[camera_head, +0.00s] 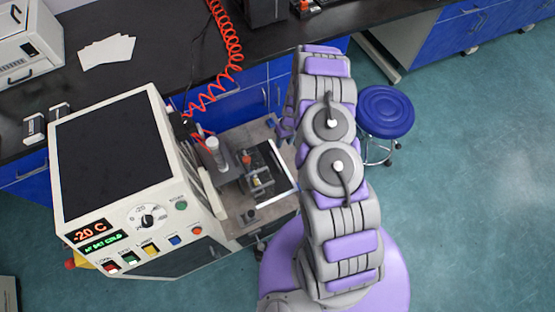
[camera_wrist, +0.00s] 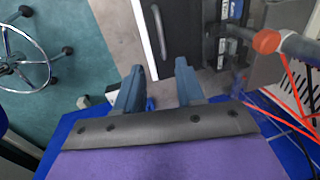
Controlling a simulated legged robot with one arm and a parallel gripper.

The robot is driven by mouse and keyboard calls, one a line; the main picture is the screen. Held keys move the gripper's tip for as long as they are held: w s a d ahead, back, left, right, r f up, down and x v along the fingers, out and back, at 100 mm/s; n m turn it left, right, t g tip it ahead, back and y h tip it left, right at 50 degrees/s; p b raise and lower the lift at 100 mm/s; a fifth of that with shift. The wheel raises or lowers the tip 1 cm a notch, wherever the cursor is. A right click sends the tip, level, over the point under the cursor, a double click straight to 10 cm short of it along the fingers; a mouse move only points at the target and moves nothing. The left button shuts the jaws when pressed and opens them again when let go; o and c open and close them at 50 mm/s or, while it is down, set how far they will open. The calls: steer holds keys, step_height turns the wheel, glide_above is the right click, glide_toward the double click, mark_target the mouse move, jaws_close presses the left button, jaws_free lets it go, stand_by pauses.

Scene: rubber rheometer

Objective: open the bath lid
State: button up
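A dark panel with a white edge, which looks like the bath lid (camera_head: 283,190), lies flat on the bench part of the machine in the head view. In the wrist view the dark panel (camera_wrist: 181,30) and its white edge are at the top, with a thin dark bar along it that may be a handle. My gripper (camera_wrist: 160,68) is open, its two blue-grey fingers apart with nothing between them. The fingers point toward the panel and appear apart from it. In the head view my gripper (camera_head: 285,130) is at the panel's far side, partly hidden by my arm.
The white control cabinet (camera_head: 112,155) with a "-20 C" display stands left of the panel. An orange-red knob (camera_wrist: 266,41) and red coiled hose (camera_head: 234,62) are close by. A blue stool (camera_head: 386,111) stands right of my arm. Floor at right is clear.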

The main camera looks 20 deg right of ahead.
steer(key=b, duration=0.4)
glide_above(278, 160)
steer(key=s, duration=0.3)
steer(key=f, duration=1)
steer(key=a+f, duration=0.1)
steer(key=f, duration=0.4)
steer(key=shift+w, duration=0.2)
jaws_close()
